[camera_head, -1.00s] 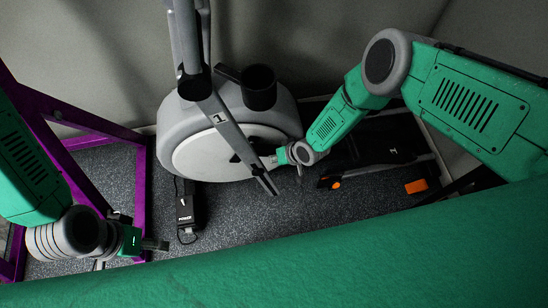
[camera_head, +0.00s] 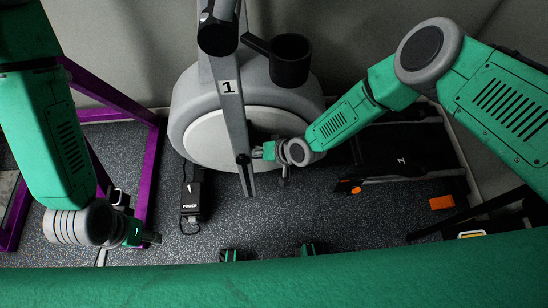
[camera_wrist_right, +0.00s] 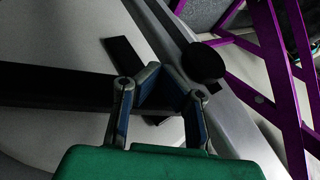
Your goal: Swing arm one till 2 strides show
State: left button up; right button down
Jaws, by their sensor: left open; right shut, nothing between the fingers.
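Arm one (camera_head: 231,95) is a long grey bar marked "1" on the grey exercise machine (camera_head: 290,95), hanging nearly upright with its lower end free above the floor. My right gripper (camera_head: 258,151) is just right of its lower part; whether they touch I cannot tell. In the right wrist view this gripper (camera_wrist_right: 162,85) has its fingers drawn together with nothing held, before pale and dark machine parts. My left gripper (camera_head: 150,238) is open and empty, low at the left, away from the machine. No stride count is readable.
A black box (camera_head: 191,200) labelled "POWER" lies on the speckled floor. A purple frame (camera_head: 150,175) stands at the left. A black low device with orange parts (camera_head: 400,170) lies at the right. An orange block (camera_head: 441,202) is near it.

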jog(key=a+y+b, duration=0.2)
jog(key=a+b, duration=0.4)
jog(key=a, duration=0.3)
jog(key=shift+r+b, duration=0.25)
jog(key=shift+b, duration=0.15)
jog(key=shift+a, duration=0.15)
jog(key=f+v, duration=0.1)
jog(key=v, duration=1.1)
jog(key=s+d+f+g+h, duration=0.2)
jog(key=s+d+f+h, duration=0.25)
jog(key=s+d, duration=0.85)
jog(key=s+d+r+g+h, duration=0.1)
jog(key=s+d, duration=0.3)
jog(key=d, duration=0.4)
jog(key=s+d+h, duration=0.4)
jog(key=d, duration=0.5)
jog(key=shift+s+d+r+g, duration=0.2)
jog(key=shift+s+r+g, duration=0.1)
jog(key=shift+r+g, duration=0.1)
jog(key=shift+w, duration=0.1)
